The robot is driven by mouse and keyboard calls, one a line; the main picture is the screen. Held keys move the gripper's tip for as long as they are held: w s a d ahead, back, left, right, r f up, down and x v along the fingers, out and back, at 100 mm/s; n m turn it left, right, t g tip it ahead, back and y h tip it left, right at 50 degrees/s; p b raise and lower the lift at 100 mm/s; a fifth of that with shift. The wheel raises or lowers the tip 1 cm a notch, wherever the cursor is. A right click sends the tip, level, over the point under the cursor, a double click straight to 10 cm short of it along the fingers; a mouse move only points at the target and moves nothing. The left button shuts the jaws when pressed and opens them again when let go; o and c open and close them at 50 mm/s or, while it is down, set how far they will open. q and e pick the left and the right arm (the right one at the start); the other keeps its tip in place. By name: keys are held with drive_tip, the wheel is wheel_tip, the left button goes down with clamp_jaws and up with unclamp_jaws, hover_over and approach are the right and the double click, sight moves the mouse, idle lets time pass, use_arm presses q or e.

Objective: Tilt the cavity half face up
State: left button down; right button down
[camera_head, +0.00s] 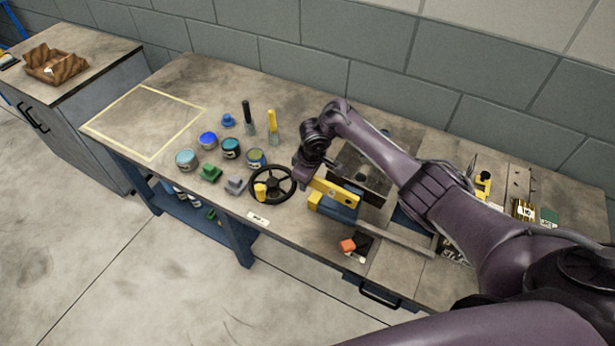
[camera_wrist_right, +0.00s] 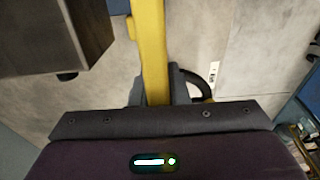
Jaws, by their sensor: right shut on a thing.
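My right arm reaches in from the right in the head view. My right gripper (camera_head: 309,182) is shut on a yellow bar (camera_head: 340,193), which lies above a blue and yellow body (camera_head: 332,210) on the bench. In the right wrist view the yellow bar (camera_wrist_right: 153,55) runs between the fingers (camera_wrist_right: 155,92). A dark grey metal block (camera_head: 368,172) stands behind the bar, partly hidden by my arm; a dark block also fills the upper left of the wrist view (camera_wrist_right: 50,35). I cannot tell surely which part is the cavity half or which way its face points. My left gripper is not in view.
A black handwheel (camera_head: 272,198) lies close left of the gripper. Several paint cans (camera_head: 187,160) and brushes (camera_head: 247,122) stand further left. An orange-and-black item (camera_head: 348,245) lies near the front edge. The taped square (camera_head: 140,122) is empty.

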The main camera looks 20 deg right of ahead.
drive_tip(key=shift+s+d+f+g+h+b, duration=0.15)
drive_tip(key=shift+f+g+h+b, duration=0.4)
drive_tip(key=shift+f+b, duration=0.55)
drive_tip(key=shift+s+f, duration=0.2)
drive_tip(key=shift+f, duration=0.05)
drive_tip(key=c, duration=1.8)
unclamp_jaws()
drive_tip(key=o, duration=0.4)
drive_tip(key=shift+w+f, duration=0.1)
drive_tip(key=shift+w, duration=0.2)
drive_tip(key=shift+r, duration=0.2)
drive_tip(key=r, duration=0.3)
drive_tip(key=r+p, duration=0.1)
drive_tip(key=r, duration=0.3)
drive_tip(key=shift+w+a+r+p, duration=0.1)
drive_tip(key=shift+a+r+p, duration=0.1)
drive_tip(key=shift+r+p, duration=0.1)
